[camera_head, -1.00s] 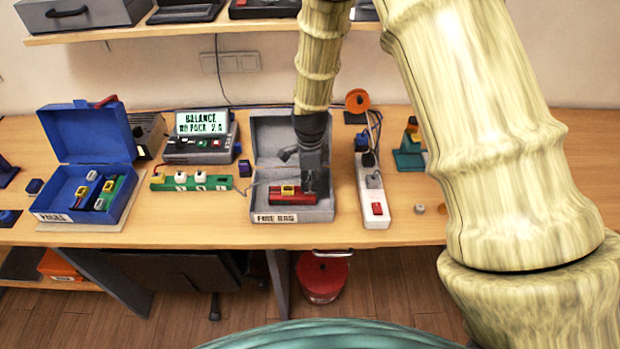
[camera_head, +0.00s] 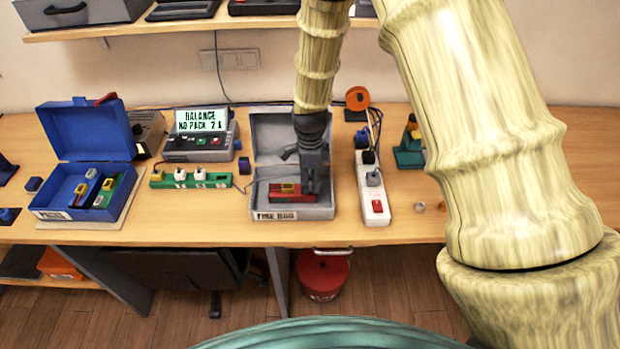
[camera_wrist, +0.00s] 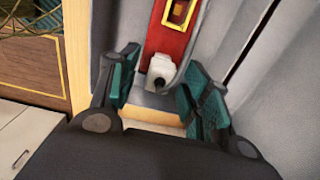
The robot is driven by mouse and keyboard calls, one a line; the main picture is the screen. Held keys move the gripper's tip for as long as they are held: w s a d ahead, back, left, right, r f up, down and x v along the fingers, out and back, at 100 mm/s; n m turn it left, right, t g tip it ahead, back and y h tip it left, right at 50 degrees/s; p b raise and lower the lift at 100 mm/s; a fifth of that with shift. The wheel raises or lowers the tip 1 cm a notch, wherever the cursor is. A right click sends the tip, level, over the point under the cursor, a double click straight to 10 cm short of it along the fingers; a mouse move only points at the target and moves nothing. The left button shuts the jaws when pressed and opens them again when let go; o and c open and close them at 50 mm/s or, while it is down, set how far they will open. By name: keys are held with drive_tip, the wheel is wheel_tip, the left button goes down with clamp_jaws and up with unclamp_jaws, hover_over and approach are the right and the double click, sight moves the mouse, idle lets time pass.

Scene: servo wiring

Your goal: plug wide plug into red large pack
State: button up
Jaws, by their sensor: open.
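The red pack (camera_head: 292,196) lies in the open grey box (camera_head: 265,208) and has a yellow part on top. In the wrist view the red pack (camera_wrist: 168,42) runs away from my gripper. A small white plug-like piece (camera_wrist: 161,72) with a dark spot sits at its near end; I cannot tell whether it is seated in the pack. My gripper (camera_head: 314,192) points down at the pack's right end. In the wrist view my gripper (camera_wrist: 155,88) is open, its teal pads on either side of the white piece, with gaps visible.
The box's raised lid (camera_head: 275,135) stands behind my gripper. A white power strip (camera_head: 371,195) is close on the right. A green strip (camera_head: 190,182) with white pieces, a charger (camera_head: 200,147) and a blue case (camera_head: 80,213) with several packs are left.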

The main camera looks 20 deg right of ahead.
sight(310, 180)
wheel_tip(310, 180, up, 12)
idle(0.6)
drive_tip(key=shift+s+f, duration=0.1)
drive_tip(key=shift+f, duration=0.05)
idle(0.3)
